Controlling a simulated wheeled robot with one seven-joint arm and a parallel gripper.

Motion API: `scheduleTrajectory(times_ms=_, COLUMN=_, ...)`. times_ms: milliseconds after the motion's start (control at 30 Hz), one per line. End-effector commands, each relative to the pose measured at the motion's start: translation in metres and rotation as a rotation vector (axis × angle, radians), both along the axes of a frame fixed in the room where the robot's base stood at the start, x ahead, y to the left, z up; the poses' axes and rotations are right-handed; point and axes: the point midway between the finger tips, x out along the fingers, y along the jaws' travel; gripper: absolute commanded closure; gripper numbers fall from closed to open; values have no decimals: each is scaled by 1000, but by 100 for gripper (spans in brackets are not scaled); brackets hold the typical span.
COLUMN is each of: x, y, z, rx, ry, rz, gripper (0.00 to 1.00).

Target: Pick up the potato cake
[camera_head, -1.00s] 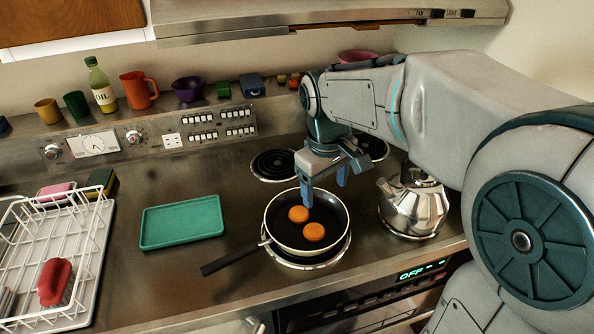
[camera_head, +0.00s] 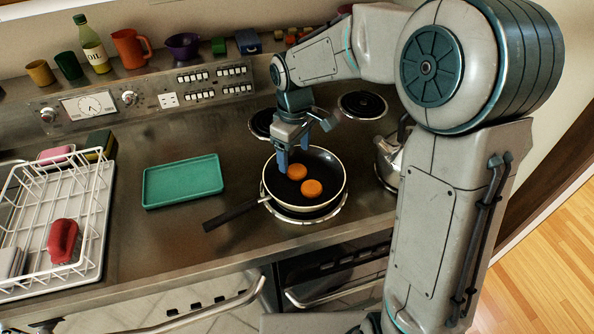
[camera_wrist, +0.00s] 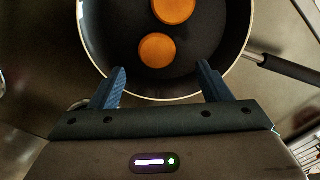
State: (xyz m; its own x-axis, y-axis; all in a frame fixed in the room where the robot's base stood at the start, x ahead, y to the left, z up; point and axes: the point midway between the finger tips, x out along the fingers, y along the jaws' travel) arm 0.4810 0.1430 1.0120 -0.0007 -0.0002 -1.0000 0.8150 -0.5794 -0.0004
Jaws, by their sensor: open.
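Two round orange potato cakes lie in the black frying pan (camera_head: 272,191). One cake (camera_head: 297,172) is farther back and the other (camera_head: 312,188) is nearer the front right. In the wrist view, one cake (camera_wrist: 159,50) is close ahead of the fingertips and the other (camera_wrist: 173,9) is farther off, cut by the top edge. My gripper (camera_head: 293,163) is over the back part of the pan, fingers pointing down. It also shows in the wrist view (camera_wrist: 163,78), with blue fingers apart and nothing between them.
The pan sits on a front burner, its handle (camera_head: 232,215) pointing left toward the front. A steel kettle (camera_head: 388,160) stands to the right, partly behind my arm. A green tray (camera_head: 183,182) and a white dish rack (camera_head: 92,225) are to the left.

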Motion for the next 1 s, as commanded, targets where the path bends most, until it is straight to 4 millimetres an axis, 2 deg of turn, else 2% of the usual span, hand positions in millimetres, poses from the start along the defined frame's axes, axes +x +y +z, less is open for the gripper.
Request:
scheduleTrajectory(times_ms=333, x=0, y=-5, z=-45, rx=0, ry=2, rz=0, gripper=29)
scheduleTrajectory(times_ms=633, x=1, y=-5, z=-51, rx=0, ry=0, rz=0, gripper=29)
scheduleTrajectory(times_ms=667, x=1, y=-5, z=-51, rx=0, ry=0, rz=0, gripper=32)
scheduleTrajectory(times_ms=800, x=1, y=-5, z=-51, rx=1, ry=-1, rz=0, gripper=71)
scheduleTrajectory(times_ms=833, x=1, y=-5, z=-51, rx=1, ry=-1, rz=0, gripper=76)
scheduleTrajectory(times_ms=1000, x=1, y=-5, z=-51, rx=1, ry=-1, rz=0, gripper=76)
